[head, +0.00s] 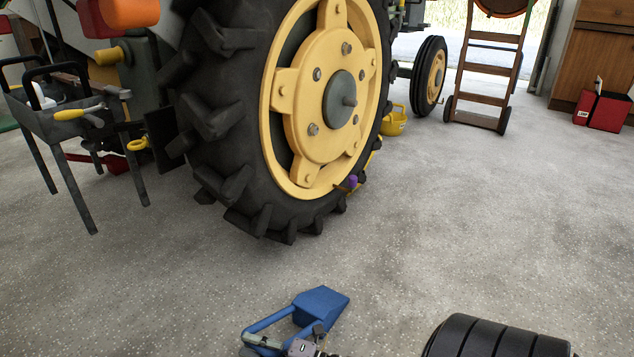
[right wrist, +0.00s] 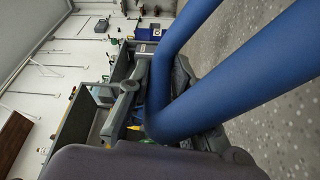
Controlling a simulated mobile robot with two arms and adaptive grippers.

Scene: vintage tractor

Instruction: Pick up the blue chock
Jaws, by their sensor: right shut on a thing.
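The blue chock (head: 320,304) is at the bottom centre of the head view, a solid wedge-like block with a bent tubular handle. My right gripper (head: 290,344) is at the handle, shut on it, at the bottom edge of the picture. In the right wrist view the blue handle (right wrist: 205,95) crosses close in front of the camera, with dark gripper parts beside it. I cannot tell whether the chock touches the floor. My left gripper is not in view.
A large tractor wheel (head: 215,110) with a yellow hub stands beyond the chock. A grey tool cart (head: 60,125) is at the left. A wooden hand truck (head: 485,98) and a red box (head: 602,112) stand at the back right. The floor (head: 480,215) at the right is clear.

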